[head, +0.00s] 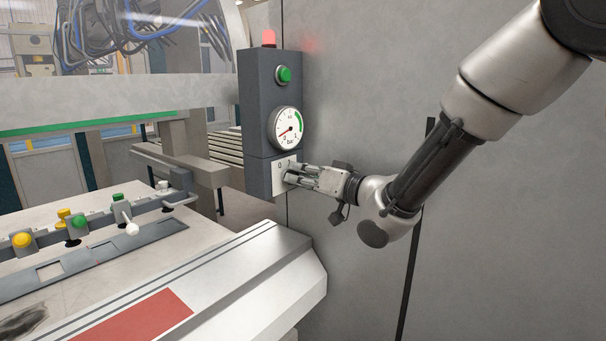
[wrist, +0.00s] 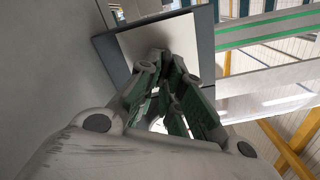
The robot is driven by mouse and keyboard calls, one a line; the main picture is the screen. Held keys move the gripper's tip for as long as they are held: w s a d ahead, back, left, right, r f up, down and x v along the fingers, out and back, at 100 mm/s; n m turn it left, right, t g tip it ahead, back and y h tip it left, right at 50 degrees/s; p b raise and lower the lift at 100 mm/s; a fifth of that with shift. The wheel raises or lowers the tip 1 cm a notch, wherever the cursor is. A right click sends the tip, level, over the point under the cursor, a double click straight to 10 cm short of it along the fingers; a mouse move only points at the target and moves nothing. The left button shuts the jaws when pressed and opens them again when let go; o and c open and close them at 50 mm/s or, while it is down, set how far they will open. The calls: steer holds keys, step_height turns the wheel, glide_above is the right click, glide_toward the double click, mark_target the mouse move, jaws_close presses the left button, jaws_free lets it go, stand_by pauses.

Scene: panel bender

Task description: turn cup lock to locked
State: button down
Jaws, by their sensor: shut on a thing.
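The cup lock's pale plate (head: 278,180), with a "0" mark, is on the lower front of a dark grey control box (head: 258,180). My gripper (head: 287,172) reaches in from the right, with its fingertips at the plate. It is shut on the cup lock's knob, which the fingers hide. The wrist view shows the fingers (wrist: 166,68) converging in front of the pale plate (wrist: 180,38). The knob's turn position cannot be read.
Above the plate are a round gauge (head: 286,126), a green button (head: 284,74) and a red lamp (head: 268,38). A grey wall (head: 370,80) stands behind my arm. The machine bed (head: 230,270) and a row of buttons lie at lower left.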

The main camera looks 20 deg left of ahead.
steer(key=c, duration=1.6)
jaws_free()
steer(key=shift+o, duration=0.2)
steer(key=v, duration=1.2)
steer(key=shift+r, duration=0.1)
